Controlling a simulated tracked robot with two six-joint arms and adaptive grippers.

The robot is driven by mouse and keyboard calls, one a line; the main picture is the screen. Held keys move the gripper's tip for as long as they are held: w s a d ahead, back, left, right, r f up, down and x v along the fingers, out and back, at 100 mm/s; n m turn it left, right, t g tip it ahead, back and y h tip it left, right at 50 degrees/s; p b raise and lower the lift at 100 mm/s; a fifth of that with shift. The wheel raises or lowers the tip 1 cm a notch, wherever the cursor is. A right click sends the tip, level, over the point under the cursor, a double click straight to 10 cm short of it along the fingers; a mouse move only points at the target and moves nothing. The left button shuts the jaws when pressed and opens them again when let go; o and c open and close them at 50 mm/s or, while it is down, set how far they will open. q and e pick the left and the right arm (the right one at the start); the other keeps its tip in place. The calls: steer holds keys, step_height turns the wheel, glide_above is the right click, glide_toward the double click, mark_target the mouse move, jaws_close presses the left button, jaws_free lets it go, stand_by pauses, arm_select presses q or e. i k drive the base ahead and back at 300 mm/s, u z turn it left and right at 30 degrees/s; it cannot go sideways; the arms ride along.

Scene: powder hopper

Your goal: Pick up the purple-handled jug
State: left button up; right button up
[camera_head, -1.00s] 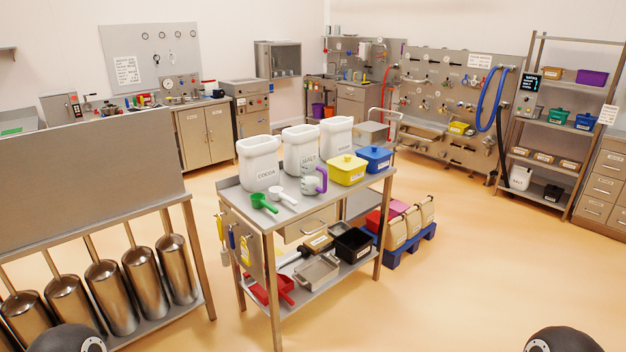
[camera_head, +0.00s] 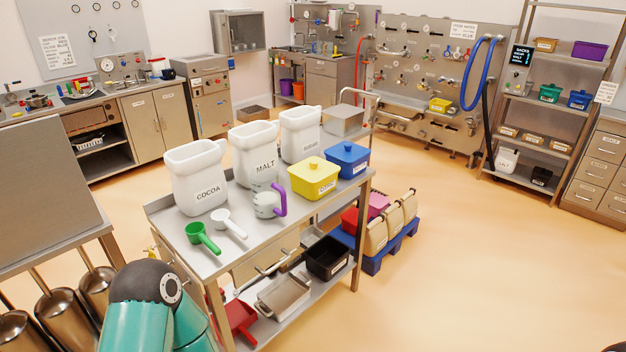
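The purple-handled jug (camera_head: 267,203) stands upright on the top of the steel trolley (camera_head: 199,254). It is a small clear or whitish measuring jug, and its purple handle (camera_head: 281,199) points to the right. It stands in front of the white MALT tub (camera_head: 253,148) and left of the yellow lidded box (camera_head: 315,178). A teal and black link of my arm shows at the lower left, in front of the trolley. Neither gripper is in view, and nothing touches the jug.
A green scoop (camera_head: 201,238) and a white scoop (camera_head: 229,224) lie left of the jug. The white COCOA tub (camera_head: 196,177) stands behind them. A blue lidded box (camera_head: 347,159) is at the back right. The trolley's front right top is clear. Open floor lies to the right.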

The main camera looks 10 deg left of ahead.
mark_target(265, 188)
steer(key=i, duration=1.5)
steer(key=u, duration=0.35)
